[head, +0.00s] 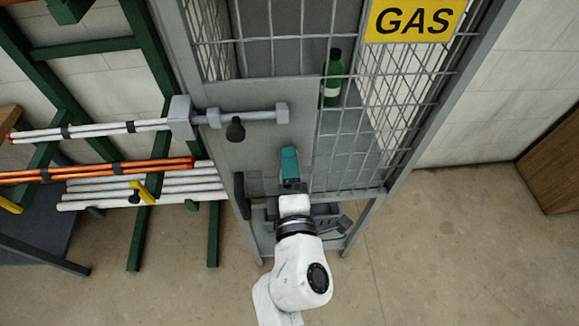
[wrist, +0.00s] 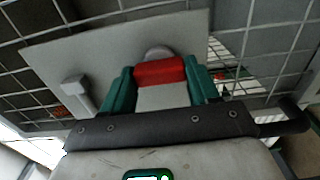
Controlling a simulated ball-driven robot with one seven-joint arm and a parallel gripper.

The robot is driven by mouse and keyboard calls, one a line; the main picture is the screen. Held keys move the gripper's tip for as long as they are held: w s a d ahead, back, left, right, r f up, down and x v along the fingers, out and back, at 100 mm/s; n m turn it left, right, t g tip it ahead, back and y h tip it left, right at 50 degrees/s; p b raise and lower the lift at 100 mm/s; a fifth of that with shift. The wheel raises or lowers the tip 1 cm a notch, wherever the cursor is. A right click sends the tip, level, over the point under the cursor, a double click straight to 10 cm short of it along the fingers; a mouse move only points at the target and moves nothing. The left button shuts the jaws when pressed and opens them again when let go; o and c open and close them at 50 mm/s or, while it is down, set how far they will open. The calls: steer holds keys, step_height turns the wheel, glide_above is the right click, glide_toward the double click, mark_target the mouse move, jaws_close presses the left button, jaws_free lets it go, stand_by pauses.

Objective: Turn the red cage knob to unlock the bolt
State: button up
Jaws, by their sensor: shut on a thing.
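The red knob (wrist: 160,72) sits on a grey plate (wrist: 110,60) of the cage door in the wrist view. My gripper (wrist: 164,84) is shut on the knob, with one teal finger on each side of it. In the head view my gripper (head: 290,165) reaches the door's grey panel, and my arm hides the knob there. The grey bolt (head: 245,116) lies across the panel above my gripper, with a dark handle knob (head: 235,130) hanging from it. Its left end is in a grey block (head: 181,117) at the door's left edge.
A dark vertical handle (head: 241,195) is left of my gripper. A green rack with white and orange pipes (head: 100,172) stands left. Floor (head: 450,250) is clear at right.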

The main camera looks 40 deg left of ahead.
steer(key=shift+r, duration=0.1)
steer(key=o, duration=1.1)
steer(key=shift+a, duration=0.1)
steer(key=shift+c, duration=0.2)
steer(key=p+v, duration=0.1)
steer(key=v, duration=0.9)
steer(key=shift+s+d, duration=0.25)
steer(key=shift+d, duration=0.05)
